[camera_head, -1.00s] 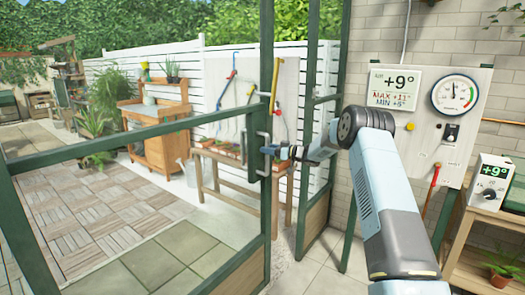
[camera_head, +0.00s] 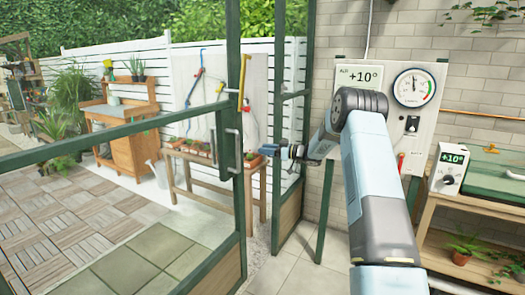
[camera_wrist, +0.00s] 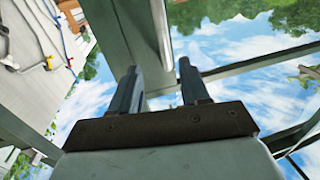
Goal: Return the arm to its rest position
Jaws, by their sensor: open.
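My arm reaches forward from the lower right of the head view, bent at a dark elbow joint. My gripper (camera_head: 264,151) is at its far end, close to the green door frame and its handle (camera_head: 233,140). In the wrist view my gripper (camera_wrist: 160,85) shows two dark fingers standing apart with nothing between them. The green frame and a pale vertical bar (camera_wrist: 162,30) show just beyond the fingers. I cannot tell whether the gripper touches the frame.
A wooden bench with pots (camera_head: 205,160) stands beyond the door. A wall panel with a dial (camera_head: 413,88) is behind my arm. A green-topped table (camera_head: 490,175) with a white meter (camera_head: 450,168) is at right. Paving outside is clear.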

